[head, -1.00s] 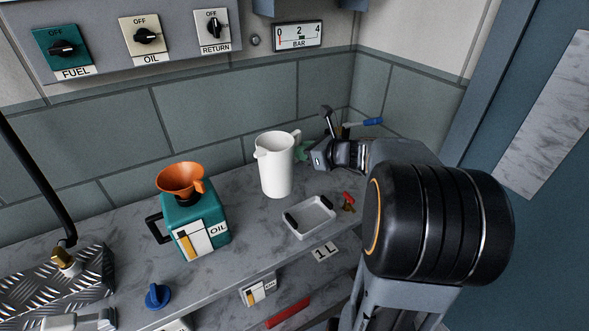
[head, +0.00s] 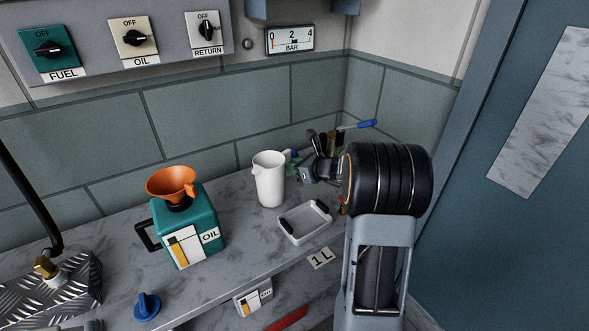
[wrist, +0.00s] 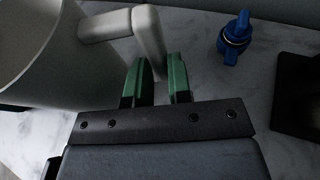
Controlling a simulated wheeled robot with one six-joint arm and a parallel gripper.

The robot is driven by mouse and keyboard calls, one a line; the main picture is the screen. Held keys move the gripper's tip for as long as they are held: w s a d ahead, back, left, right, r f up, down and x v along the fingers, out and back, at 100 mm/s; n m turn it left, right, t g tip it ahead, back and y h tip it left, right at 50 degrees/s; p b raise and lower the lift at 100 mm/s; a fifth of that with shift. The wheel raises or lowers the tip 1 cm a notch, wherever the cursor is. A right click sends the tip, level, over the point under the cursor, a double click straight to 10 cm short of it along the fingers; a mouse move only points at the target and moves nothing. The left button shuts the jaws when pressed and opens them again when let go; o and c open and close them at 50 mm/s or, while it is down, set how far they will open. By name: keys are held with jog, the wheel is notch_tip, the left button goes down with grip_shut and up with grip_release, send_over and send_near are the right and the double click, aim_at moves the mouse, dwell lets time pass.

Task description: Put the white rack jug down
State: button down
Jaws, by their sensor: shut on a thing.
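The white jug (head: 269,182) stands upright at the back of the grey counter (head: 232,240). Its base looks at or very near the surface; I cannot tell whether it touches. My gripper (head: 291,157) is at the jug's right side, partly hidden by the jug and my own arm. In the wrist view, the jug's body (wrist: 50,60) fills the upper left. The green fingertips of my gripper (wrist: 158,80) are shut on its handle (wrist: 147,35).
A shallow grey tray (head: 290,236) lies right of the jug in front. A green oil can (head: 202,212) with an orange funnel (head: 172,184) stands left. Tools (head: 328,143) stand behind my gripper. Counter between can and tray is clear.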

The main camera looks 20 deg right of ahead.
jog(key=shift+f, duration=0.2)
jog(key=shift+f, duration=0.15)
jog(key=c, duration=1.1)
grip_release()
jog(key=shift+o, duration=0.2)
